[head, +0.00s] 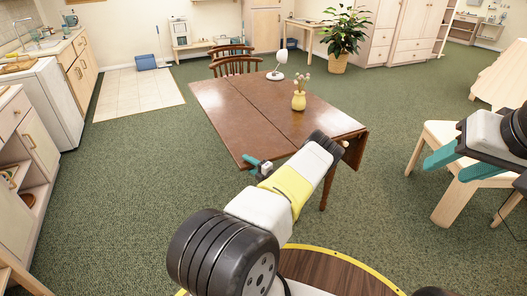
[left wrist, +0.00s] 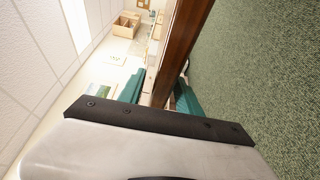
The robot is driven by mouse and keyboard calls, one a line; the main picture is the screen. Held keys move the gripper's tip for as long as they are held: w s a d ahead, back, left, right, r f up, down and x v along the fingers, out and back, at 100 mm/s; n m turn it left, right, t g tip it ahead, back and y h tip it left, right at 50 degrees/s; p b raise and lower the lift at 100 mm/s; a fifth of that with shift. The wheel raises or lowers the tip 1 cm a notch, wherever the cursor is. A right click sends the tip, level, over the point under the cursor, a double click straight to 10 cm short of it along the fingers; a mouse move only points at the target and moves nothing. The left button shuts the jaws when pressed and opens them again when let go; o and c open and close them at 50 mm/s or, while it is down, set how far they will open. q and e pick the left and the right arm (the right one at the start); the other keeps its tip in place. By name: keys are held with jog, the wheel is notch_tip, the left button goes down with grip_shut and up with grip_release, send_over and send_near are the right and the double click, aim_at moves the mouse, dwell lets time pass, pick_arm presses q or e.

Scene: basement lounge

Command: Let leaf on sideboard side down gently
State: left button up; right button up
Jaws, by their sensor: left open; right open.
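The brown wooden drop-leaf table (head: 290,112) stands ahead of me. Its left leaf (head: 232,112), left of the long seam, looks raised and about level with the top. Its right leaf (head: 355,150) hangs down. My left gripper (head: 257,165) is at the near left corner of the raised leaf, partly hidden by my own arm. In the left wrist view, the leaf's edge (left wrist: 176,50) runs between the teal fingers of my open left gripper (left wrist: 158,95); I cannot tell whether they touch it. My right gripper (head: 461,163) is open and empty at the right, over a pale wooden chair.
A yellow vase with flowers (head: 299,100) and a white lamp (head: 277,74) stand on the table. Wooden chairs (head: 236,66) are at its far end. The pale chair (head: 455,205) is at right. Open green carpet (head: 130,160) lies left of the table.

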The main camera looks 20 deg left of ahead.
pick_arm(q)
jog(key=shift+w+a, duration=0.25)
jog(key=shift+a, duration=0.4)
grip_shut()
dwell(1.0)
